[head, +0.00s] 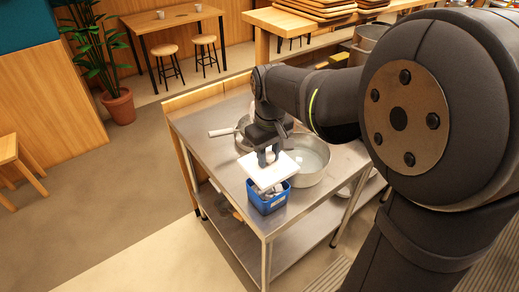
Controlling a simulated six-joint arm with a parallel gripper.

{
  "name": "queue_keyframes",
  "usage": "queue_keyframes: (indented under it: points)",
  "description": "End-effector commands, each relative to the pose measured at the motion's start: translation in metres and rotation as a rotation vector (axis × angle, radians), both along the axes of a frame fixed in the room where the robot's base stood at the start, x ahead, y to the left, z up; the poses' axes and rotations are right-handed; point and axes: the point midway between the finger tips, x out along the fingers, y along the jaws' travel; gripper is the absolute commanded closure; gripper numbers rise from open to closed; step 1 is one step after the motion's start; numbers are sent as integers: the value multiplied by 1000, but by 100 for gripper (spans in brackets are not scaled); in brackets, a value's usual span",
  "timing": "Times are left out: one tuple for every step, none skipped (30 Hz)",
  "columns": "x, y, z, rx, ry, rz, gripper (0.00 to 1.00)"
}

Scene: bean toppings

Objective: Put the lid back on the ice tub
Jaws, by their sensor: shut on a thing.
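My gripper (266,158) is shut on a flat white lid (262,175). The lid hangs over the blue ice tub (268,206), a little tilted, and covers part of its opening from this view. Pale and dark grey contents show in the tub below the lid's near edge. The tub stands near the front corner of the steel table. I cannot tell whether the lid touches the tub's rim.
A large steel pot (312,162) stands just right of the lid, close to it. A pan with a pale handle (222,132) stands behind my gripper. The steel table (225,165) is bare to the left of the tub.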

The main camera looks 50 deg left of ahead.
Motion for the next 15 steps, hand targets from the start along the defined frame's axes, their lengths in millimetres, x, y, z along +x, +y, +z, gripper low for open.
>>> queue_keyframes:
  points:
    - [0, -1, -2, -1, 0, 0, 93]
    - [0, -1, -3, -2, 1, 0, 93]
    - [0, -1, -6, -2, 1, 0, 93]
    - [0, -1, -8, -2, 1, 0, 93]
    - [0, -1, -10, -2, 1, 0, 93]
    - [0, -1, -14, -3, 1, 0, 93]
    - [0, -1, -17, -3, 1, 0, 93]
    - [0, -1, -20, -3, 1, 0, 93]
    - [0, -1, -24, -3, 1, 0, 93]
    - [0, -1, -27, -3, 1, 0, 93]
    - [0, -1, -30, -3, 1, 0, 93]
    - [0, -1, -34, -3, 1, 0, 93]
    - [0, -1, -37, -3, 1, 0, 93]
    - [0, -1, -40, -3, 1, 0, 93]
    - [0, -1, -43, -3, 1, 0, 93]
